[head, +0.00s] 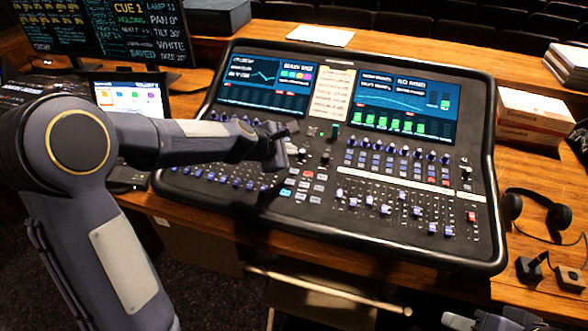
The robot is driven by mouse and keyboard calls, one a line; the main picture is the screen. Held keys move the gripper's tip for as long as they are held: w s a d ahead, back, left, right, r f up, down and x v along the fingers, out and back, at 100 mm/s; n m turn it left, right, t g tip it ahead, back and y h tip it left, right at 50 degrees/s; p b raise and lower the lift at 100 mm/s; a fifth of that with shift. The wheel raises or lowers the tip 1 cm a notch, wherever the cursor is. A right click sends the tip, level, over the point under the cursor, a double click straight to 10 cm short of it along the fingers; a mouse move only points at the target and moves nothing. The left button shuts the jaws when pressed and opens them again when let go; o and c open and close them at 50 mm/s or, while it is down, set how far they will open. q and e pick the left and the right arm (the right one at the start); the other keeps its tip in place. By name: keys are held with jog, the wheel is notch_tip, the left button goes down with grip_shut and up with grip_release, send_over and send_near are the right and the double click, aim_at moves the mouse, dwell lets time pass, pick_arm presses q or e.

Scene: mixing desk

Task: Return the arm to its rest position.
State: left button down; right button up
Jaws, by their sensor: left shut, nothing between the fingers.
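My left arm (130,258) comes in from the left and reaches over the mixing desk (482,170). My left gripper (277,150) is shut and empty. It is over the desk's left-centre part, close to the knobs below the left screen (262,84). I cannot tell whether it touches the surface. At the bottom right edge, a cut-off grey part of my right arm and gripper (488,321) shows. Its fingers cannot be made out.
Headphones (556,215) lie right of the desk, with boxes (535,115) and a stack of papers (570,62) behind. A paper sheet (291,36) lies behind the desk.

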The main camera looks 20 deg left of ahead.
dwell(0.4)
pick_arm(q)
jog(key=s+a+r+m+g+h, duration=0.1)
jog(key=s+r+m, duration=0.2)
jog(key=s+m, duration=0.35)
jog(key=s+r+m, duration=0.3)
jog(key=s+r, duration=0.1)
jog(key=s, duration=0.6)
jog(key=s+a+f+m+g, duration=0.1)
jog(key=s+f+m, duration=0.1)
jog(key=s+m, duration=0.3)
jog(key=s+a+f+m+g+y, duration=0.1)
jog(key=s+f+m, duration=0.2)
jog(key=s, duration=1)
jog(key=shift+m+g, duration=0.4)
jog(key=shift+m, duration=0.85)
jog(key=shift+f, duration=0.1)
